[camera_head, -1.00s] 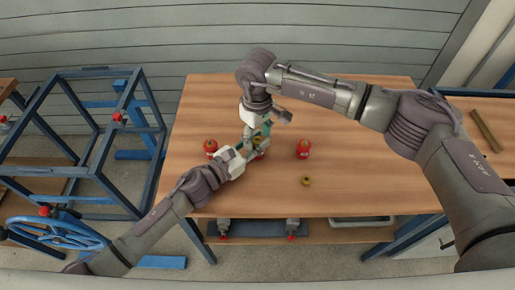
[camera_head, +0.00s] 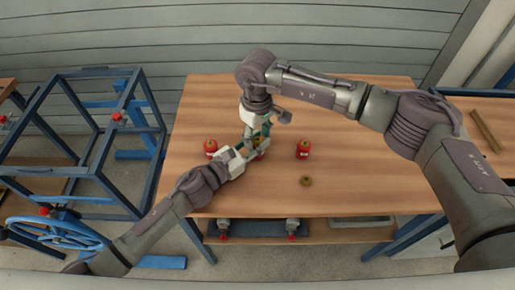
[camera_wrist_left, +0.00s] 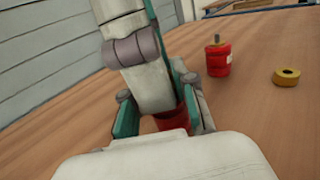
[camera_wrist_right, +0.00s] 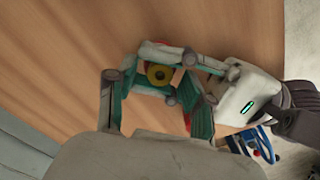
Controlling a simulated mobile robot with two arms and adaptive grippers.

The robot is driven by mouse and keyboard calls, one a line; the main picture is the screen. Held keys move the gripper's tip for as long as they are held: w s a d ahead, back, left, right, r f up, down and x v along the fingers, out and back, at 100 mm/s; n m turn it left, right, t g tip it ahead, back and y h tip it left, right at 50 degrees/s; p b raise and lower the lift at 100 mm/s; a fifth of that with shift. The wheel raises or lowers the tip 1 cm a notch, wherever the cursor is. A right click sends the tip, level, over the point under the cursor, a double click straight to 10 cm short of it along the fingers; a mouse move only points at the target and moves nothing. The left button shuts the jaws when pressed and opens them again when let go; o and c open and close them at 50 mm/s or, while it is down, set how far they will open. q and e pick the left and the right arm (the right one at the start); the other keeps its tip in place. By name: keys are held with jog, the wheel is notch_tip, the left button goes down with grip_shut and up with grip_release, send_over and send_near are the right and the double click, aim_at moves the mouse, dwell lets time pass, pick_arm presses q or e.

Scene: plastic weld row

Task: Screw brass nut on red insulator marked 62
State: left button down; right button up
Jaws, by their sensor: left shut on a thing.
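Three red insulators stand in a row on the wooden table: a left one (camera_head: 210,149), a middle one (camera_head: 262,154) and a right one (camera_head: 303,149). My left gripper (camera_head: 246,150) is shut on the middle insulator, whose red side shows between its fingers in the left wrist view (camera_wrist_left: 172,120). A brass nut (camera_wrist_right: 159,74) sits over the middle insulator. My right gripper (camera_wrist_right: 155,100) is above it with fingers apart, one on each side of the nut. Its seating on the stud is hidden. The right insulator (camera_wrist_left: 218,59) has a bare stud. No number is readable.
A loose brass nut (camera_head: 306,181) lies on the table in front of the right insulator. The table top (camera_head: 360,180) is otherwise clear to the right. A blue frame (camera_head: 75,130) and a blue handwheel (camera_head: 65,233) stand at left.

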aim_at(257, 140)
pick_arm(q)
jog(key=shift+f, duration=0.1)
pick_arm(e)
jog(key=shift+r, duration=2.25)
jog(key=shift+o, duration=0.3)
jog(key=o, duration=0.5)
jog(key=shift+r, duration=0.1)
notch_tip(257, 140, up, 12)
pick_arm(q)
jog(key=c, duration=0.8)
grip_release()
jog(key=shift+c, duration=0.2)
